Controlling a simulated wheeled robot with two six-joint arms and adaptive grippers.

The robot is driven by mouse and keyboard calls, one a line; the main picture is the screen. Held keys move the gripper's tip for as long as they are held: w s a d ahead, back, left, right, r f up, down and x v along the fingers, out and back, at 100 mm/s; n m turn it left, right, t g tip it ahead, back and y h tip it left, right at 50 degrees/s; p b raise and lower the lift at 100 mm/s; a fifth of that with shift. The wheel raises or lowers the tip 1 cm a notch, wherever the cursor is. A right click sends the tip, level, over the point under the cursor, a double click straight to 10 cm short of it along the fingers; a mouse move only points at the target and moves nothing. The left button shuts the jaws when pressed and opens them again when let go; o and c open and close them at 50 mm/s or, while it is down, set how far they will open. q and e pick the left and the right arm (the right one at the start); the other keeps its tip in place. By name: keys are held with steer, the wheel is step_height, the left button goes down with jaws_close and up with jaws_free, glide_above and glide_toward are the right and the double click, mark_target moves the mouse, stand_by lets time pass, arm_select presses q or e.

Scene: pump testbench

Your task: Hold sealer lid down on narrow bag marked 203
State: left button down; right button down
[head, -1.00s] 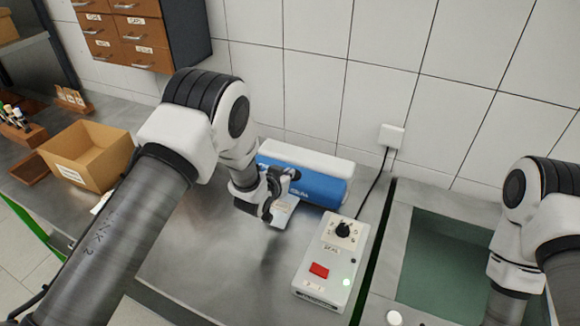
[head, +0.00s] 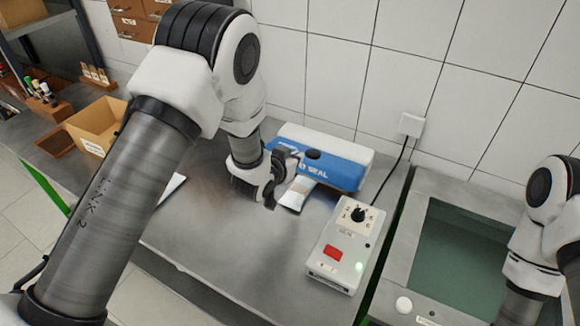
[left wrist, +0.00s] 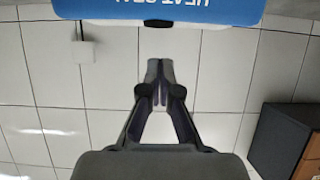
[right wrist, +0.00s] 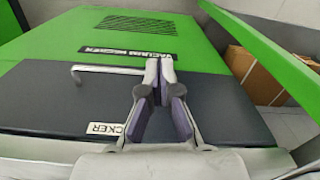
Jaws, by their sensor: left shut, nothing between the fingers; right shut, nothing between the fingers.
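The blue and white heat sealer (head: 335,172) stands against the tiled wall, and part of its blue face shows upside down in the left wrist view (left wrist: 150,8). A pale narrow bag (head: 296,195) lies at the sealer's front edge; its marking is not readable. My left gripper (head: 274,196) is shut and empty just left of the bag; I cannot tell whether it touches it. Its closed fingers (left wrist: 159,78) show in the left wrist view. My right gripper (right wrist: 159,72) is shut and empty in front of a green machine, outside the head view.
A white control box (head: 340,245) with a dial and red switch sits right of the bag. A sink-like recess (head: 465,255) lies farther right. A cardboard box (head: 95,125) and pen rack (head: 42,103) are at left. The green machine (right wrist: 60,65) carries a metal handle.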

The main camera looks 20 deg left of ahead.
arm_select(q)
steer(key=v, duration=0.3)
steer(key=shift+s+f, duration=0.2)
arm_select(e)
steer(key=shift+w+f, duration=0.1)
steer(key=shift+f, duration=0.5)
arm_select(q)
steer(key=shift+w+f, duration=0.1)
steer(key=shift+w, duration=0.05)
arm_select(e)
steer(key=shift+w, duration=0.1)
